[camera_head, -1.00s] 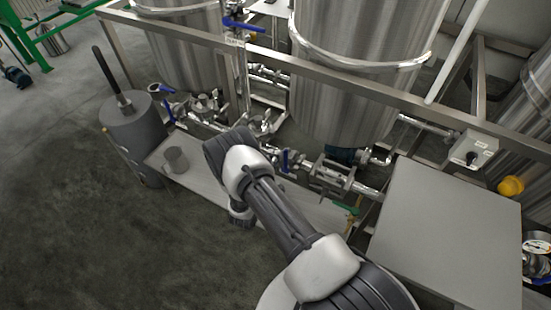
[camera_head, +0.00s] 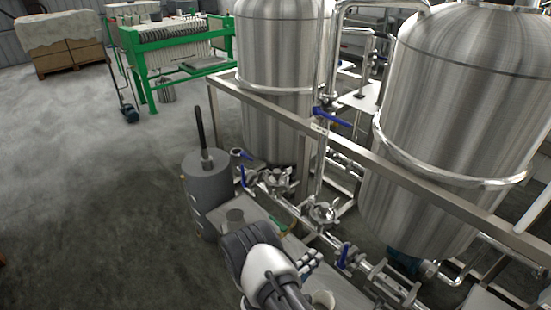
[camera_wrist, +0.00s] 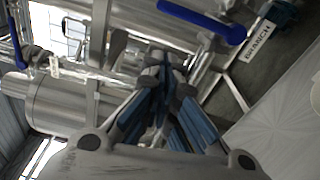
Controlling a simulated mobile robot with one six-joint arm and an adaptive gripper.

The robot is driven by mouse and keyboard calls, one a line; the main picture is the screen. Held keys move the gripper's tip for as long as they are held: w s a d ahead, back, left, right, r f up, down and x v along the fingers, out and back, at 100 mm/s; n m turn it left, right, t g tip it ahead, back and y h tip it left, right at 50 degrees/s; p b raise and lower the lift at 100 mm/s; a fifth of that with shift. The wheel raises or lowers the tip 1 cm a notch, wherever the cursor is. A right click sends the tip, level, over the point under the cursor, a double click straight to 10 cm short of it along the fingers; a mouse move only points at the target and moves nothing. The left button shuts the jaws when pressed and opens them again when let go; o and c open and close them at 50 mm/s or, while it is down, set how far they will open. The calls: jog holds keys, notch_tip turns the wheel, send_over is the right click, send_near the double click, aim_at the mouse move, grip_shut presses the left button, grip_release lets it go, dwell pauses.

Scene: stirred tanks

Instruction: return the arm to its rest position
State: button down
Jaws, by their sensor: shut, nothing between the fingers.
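My arm shows at the bottom middle of the head view, and my gripper (camera_head: 311,258) is at its end, above the low grey bench. In the wrist view, the blue-padded fingers of my gripper (camera_wrist: 166,68) come together at the tips with nothing between them. The gripper is clear of the tanks. A blue valve handle (camera_wrist: 203,18) lies beyond the fingertips at the top of the wrist view.
Two steel tanks (camera_head: 283,75) stand behind a metal frame rail (camera_head: 365,160). Pipes and valves (camera_head: 325,213) run beneath. Open floor (camera_head: 110,200) lies left.

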jog(key=s+d+r+m+g+h, duration=0.1)
jog(key=s+d+r+m+g, duration=0.15)
jog(key=r, duration=0.35)
jog(key=s+d+r+m+g, duration=0.1)
jog(key=d+r+m+g, duration=0.2)
jog(key=r, duration=0.4)
jog(key=s+d+r+m+g+h, duration=0.1)
jog(key=d+r+g, duration=0.1)
jog(key=r+g, duration=0.3)
jog(key=s+d+r+m+g+y, duration=0.25)
jog(key=s+r+y, duration=0.25)
jog(key=s+r, duration=0.5)
jog(key=s+a+r+t+y, duration=0.2)
jog(key=s+a+r+y, duration=0.2)
jog(key=s+a+y, duration=0.1)
jog(key=s+a+r+t+y, duration=0.3)
jog(key=s+a+r+y, duration=0.1)
jog(key=s+a, duration=0.3)
jog(key=shift+s+a+r+m+t+y, duration=0.15)
jog(key=shift+s+r+m+t+y, duration=0.35)
jog(key=shift+s, duration=0.6)
jog(key=shift+f, duration=0.25)
